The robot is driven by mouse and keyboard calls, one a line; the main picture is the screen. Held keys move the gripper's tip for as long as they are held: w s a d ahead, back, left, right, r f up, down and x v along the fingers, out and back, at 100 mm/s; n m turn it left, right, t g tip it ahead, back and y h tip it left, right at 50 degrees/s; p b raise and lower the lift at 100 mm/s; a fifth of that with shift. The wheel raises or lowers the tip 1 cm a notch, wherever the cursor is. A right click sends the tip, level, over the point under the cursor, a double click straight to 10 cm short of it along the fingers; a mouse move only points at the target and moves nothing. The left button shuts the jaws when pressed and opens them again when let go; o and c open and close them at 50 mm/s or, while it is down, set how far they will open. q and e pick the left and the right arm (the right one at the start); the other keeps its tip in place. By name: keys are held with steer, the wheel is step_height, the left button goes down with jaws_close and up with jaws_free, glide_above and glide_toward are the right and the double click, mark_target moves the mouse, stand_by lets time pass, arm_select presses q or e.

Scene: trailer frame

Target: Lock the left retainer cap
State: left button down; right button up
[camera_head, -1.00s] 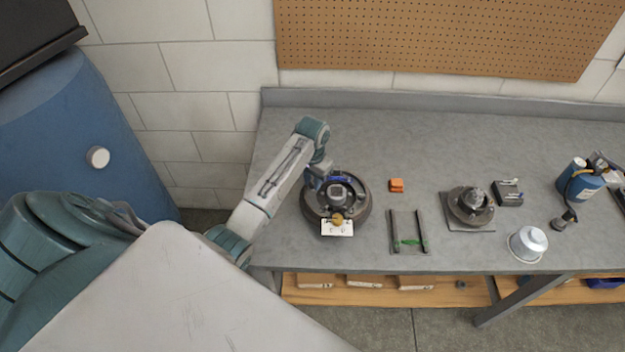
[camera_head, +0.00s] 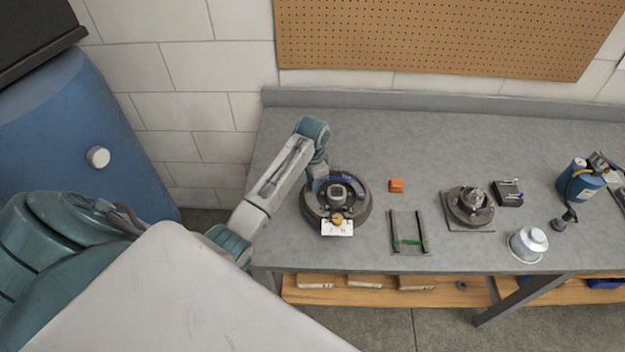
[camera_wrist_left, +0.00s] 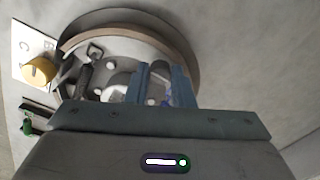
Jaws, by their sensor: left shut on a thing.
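A round brake assembly with a dark brown rim (camera_head: 364,213) lies on the bench, with a grey hub in its middle. It also shows in the wrist view, its curved rim (camera_wrist_left: 115,32) behind my fingers. My left gripper (camera_head: 324,182) is down at the upper left part of the assembly. In the wrist view its two blue fingers (camera_wrist_left: 166,88) are close together and shut on a small part, taken to be the left retainer cap. The fingers hide most of that part, so its turn cannot be told. My right gripper is not in view.
A yellow knob (camera_head: 337,218) sits on a white lettered plate (camera_head: 338,230) at the assembly's front.

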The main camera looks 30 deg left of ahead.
arm_select(q)
steer(key=shift+r, duration=0.1)
steer(key=c, duration=1.3)
jaws_free()
steer(key=shift+o, duration=0.2)
step_height(320, 180, up, 7)
steer(key=b, duration=0.3)
steer(key=shift+w, duration=0.1)
step_height(320, 180, up, 4)
steer(key=p, duration=0.3)
steer(key=shift+f, duration=0.2)
